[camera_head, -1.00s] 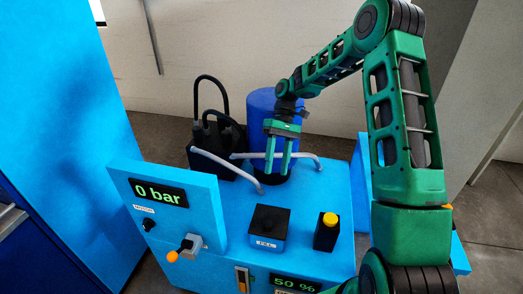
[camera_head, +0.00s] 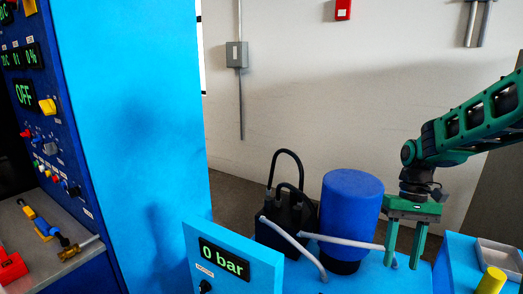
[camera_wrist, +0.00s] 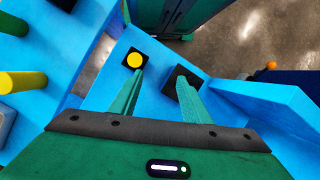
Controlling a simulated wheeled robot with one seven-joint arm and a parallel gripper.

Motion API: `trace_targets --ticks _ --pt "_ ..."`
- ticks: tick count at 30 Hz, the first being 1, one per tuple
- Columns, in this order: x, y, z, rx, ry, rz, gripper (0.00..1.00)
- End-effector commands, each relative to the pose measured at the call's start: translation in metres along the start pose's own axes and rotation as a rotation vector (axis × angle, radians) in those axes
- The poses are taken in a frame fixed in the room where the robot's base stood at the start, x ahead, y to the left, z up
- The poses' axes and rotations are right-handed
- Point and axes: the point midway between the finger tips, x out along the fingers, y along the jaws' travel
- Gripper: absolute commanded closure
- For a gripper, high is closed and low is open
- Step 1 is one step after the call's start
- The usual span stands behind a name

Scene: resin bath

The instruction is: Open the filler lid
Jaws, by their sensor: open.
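The filler lid (camera_wrist: 184,72) is a dark, square piece on the blue machine top in the wrist view. It looks closed, though one finger hides part of it. The lid is below the frame in the head view. My gripper (camera_head: 404,264) is green, open and empty, with its fingers pointing down to the right of the blue drum. In the wrist view my gripper (camera_wrist: 160,78) has one finger in line with the lid and the other by a black box with a round yellow button (camera_wrist: 134,60). I cannot tell the height of the fingertips above the lid.
A blue drum (camera_head: 351,210), a black canister (camera_head: 282,225) and grey bent pipes (camera_head: 350,242) stand beside my gripper. The upright panel reading 0 bar (camera_head: 224,258) is at front left. A tall blue cabinet (camera_head: 140,110) fills the left. A yellow cylinder (camera_head: 491,281) is at lower right.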

Motion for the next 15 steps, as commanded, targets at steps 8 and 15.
trace_targets --ticks 8,15 --pt "-0.011 0.03 0.062 0.135 0.107 0.036 0.57" --pt "-0.009 0.052 0.114 0.245 0.197 0.044 0.57"
